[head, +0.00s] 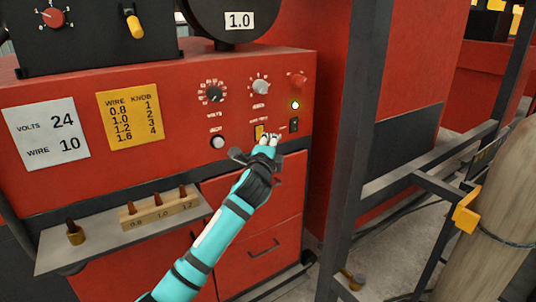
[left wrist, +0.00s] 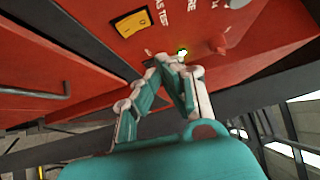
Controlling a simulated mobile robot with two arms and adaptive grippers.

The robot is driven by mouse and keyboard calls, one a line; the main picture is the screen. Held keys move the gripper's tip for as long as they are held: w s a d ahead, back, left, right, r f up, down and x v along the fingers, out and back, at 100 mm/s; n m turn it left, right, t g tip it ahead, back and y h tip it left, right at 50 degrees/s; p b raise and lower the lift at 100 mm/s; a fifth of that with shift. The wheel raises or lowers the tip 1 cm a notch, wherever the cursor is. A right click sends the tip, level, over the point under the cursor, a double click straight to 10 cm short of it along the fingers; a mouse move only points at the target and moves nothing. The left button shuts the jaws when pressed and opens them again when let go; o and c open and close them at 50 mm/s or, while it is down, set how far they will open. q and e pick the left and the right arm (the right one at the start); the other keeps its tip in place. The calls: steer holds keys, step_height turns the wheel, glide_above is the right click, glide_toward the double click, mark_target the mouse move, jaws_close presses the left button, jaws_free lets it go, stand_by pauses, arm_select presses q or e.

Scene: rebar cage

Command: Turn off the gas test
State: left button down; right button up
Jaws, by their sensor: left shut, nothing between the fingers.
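The red welding machine's front panel (head: 180,112) carries a small yellow rocker switch (head: 259,131) low on its right part. In the left wrist view the yellow switch (left wrist: 132,22) shows near the top, with lettering that appears to read "GAS TEST" beside it. I cannot tell which way the rocker is tipped. My left gripper (head: 268,139) is shut and empty, its fingertips just below and right of the switch in the head view. In the left wrist view the closed fingertips (left wrist: 168,62) are close to the panel; contact is unclear. My right gripper is not in view.
Near the switch are a lit indicator (head: 295,105), a black switch (head: 294,125), a red knob (head: 297,79), and white knobs (head: 261,86) and (head: 218,142). A shelf (head: 110,236) juts out below left. A dark frame post (head: 352,150) stands to the right.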

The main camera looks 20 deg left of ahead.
arm_select(q)
steer(key=s+b, duration=0.1)
steer(key=s, duration=0.6)
steer(key=shift+r+b, duration=0.15)
steer(key=shift+b, duration=0.2)
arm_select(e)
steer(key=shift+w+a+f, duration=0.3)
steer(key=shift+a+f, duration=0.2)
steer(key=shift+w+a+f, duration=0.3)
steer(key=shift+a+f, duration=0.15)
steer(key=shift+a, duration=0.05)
arm_select(q)
steer(key=shift+d, duration=0.15)
